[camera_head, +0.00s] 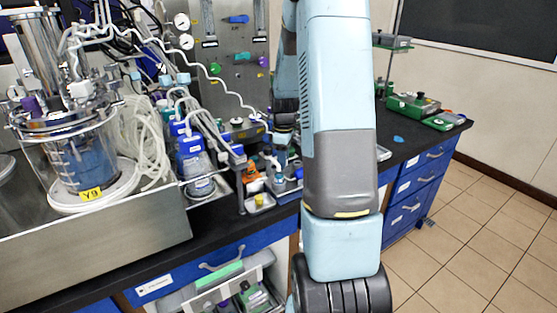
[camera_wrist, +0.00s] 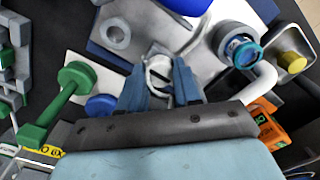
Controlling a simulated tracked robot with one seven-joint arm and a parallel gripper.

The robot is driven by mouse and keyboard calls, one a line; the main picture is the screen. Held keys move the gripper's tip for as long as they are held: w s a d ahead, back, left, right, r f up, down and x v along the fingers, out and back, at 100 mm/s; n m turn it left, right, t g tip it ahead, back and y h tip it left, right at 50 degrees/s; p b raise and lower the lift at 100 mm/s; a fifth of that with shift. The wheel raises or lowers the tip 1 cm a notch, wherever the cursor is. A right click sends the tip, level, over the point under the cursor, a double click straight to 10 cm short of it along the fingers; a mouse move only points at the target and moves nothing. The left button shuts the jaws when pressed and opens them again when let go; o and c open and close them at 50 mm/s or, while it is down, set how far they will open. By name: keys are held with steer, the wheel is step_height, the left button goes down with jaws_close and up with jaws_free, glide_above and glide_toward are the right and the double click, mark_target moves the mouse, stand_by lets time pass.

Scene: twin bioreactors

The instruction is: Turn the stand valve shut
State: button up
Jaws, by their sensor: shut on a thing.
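My gripper (camera_wrist: 160,82) is in the lower middle of the wrist view, its two blue-grey fingers pointing up the picture. The fingers are shut on a small pale, rounded part (camera_wrist: 158,72), which looks like the handle of the stand valve. The fingers cover much of it, so its exact turn angle cannot be told. A grey and white plate lies behind it. In the head view my arm hides most of this spot, and the fingertips cannot be made out clearly.
In the wrist view, a green handle (camera_wrist: 62,100) is left of my gripper, and a teal-capped fitting (camera_wrist: 243,50) with a white pipe is right. An orange device (camera_wrist: 264,124) and a tray holding a yellow cap (camera_wrist: 290,62) are close. A glass vessel (camera_head: 80,160) stands left in the head view.

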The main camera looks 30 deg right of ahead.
steer(key=shift+m, duration=0.5)
steer(key=m, duration=1.2)
steer(key=shift+m, duration=2.3)
steer(key=o, duration=1.1)
steer(key=shift+c, duration=0.2)
